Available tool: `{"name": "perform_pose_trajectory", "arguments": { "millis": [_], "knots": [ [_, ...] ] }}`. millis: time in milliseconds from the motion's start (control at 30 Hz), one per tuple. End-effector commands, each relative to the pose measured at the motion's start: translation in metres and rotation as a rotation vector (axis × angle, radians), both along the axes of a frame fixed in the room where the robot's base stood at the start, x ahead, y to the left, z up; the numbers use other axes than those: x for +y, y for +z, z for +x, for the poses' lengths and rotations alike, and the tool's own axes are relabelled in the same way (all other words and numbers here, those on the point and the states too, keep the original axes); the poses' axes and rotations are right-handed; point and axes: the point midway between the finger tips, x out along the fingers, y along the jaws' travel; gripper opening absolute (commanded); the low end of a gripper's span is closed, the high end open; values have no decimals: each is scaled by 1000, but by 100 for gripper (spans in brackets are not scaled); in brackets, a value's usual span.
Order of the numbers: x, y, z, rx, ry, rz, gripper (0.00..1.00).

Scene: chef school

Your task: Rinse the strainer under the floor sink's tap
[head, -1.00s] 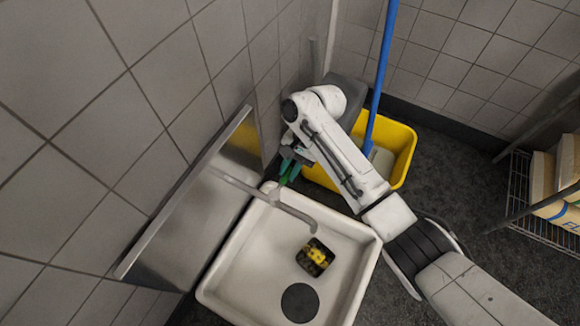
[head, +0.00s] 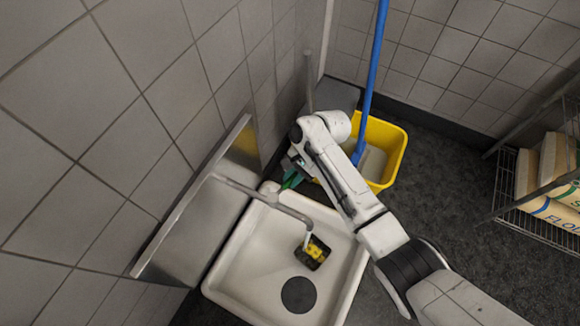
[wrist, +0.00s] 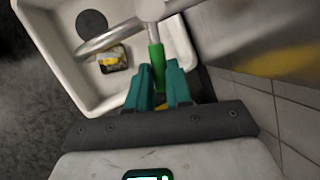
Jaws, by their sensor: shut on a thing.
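The strainer (head: 316,259) looks like a small dark square thing with yellow stuff in it. It lies in the white floor sink (head: 234,270), under the end of the tap's curved grey spout (head: 262,197). A pale streak, which looks like running water, shows between the spout end and the strainer. The strainer also shows in the wrist view (wrist: 113,61). My gripper (wrist: 160,80) has teal fingers and is shut on a green lever (wrist: 156,52) by the tap's pipe. In the head view my gripper (head: 292,178) is at the sink's far edge, away from the strainer.
A dark round drain (head: 298,295) is in the sink floor. A metal splash panel (head: 195,225) stands along the left wall. A yellow mop bucket (head: 390,152) with a blue handle (head: 374,75) stands behind my arm. A wire shelf (head: 545,212) holds bags at right. Dark floor is open between.

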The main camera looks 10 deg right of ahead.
Motion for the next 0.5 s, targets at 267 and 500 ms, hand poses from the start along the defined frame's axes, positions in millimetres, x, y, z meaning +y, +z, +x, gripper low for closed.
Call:
{"name": "perform_pose_trajectory", "arguments": {
  "millis": [267, 500],
  "knots": [
    [-5, 4, -8, -1, -129, 1, 0],
    [-6, 1, -8, -3, -147, 0, 0]
  ]
}}
